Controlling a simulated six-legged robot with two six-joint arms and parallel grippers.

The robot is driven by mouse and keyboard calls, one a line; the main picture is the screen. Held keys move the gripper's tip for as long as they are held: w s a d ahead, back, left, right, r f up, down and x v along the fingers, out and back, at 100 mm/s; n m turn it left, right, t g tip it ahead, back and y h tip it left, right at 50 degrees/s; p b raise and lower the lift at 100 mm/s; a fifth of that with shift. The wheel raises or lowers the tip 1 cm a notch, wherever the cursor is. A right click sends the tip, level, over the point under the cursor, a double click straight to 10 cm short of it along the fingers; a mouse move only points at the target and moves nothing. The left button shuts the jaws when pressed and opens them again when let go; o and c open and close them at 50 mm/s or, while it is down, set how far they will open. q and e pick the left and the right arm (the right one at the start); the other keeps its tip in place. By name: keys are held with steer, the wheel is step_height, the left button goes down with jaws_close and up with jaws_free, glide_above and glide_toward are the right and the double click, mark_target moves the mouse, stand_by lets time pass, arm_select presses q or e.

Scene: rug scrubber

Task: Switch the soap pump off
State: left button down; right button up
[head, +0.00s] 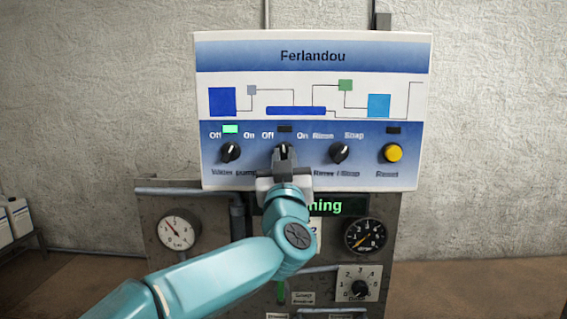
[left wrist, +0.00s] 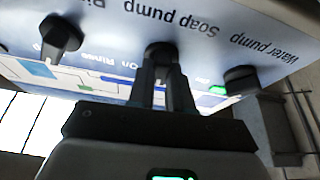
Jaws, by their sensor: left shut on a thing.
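The control panel (head: 310,180), titled Ferlandou, faces me upright. The soap pump knob (head: 284,148) is black and second from the left, between an Off and an On mark. The lamp above it (head: 284,129) is dark. My left gripper (head: 284,160) is shut on this knob from the front and hides most of it, so I cannot tell for sure which way it points. In the left wrist view, the fingers (left wrist: 159,85) close around the knob (left wrist: 161,50) under the upside-down Soap pump label. My right gripper is not in view.
The water pump knob (head: 230,152) is close on the left, with its green lamp (head: 230,129) lit. The rinse/soap knob (head: 339,152) and yellow reset button (head: 392,153) are on the right. Below are gauges (head: 365,236) and a lit green display (head: 338,206), partly hidden by my arm.

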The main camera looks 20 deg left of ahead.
arm_select(q)
steer(key=n+g+y, duration=0.1)
steer(key=n, duration=0.2)
steer(key=n+y, duration=0.2)
steer(key=n, duration=0.2)
steer(key=shift+d+g, duration=0.15)
steer(key=shift+g, duration=0.25)
steer(key=shift+n, duration=0.3)
steer(key=c, duration=1)
jaws_free()
steer(key=shift+w, duration=0.1)
steer(key=shift+c, duration=0.2)
steer(key=shift+s+d+f, duration=0.2)
steer(key=shift+s, duration=0.2)
steer(key=b+v, duration=0.6)
steer(key=v, duration=0.9)
steer(key=shift+s+d, duration=0.15)
steer(key=shift+d, duration=0.05)
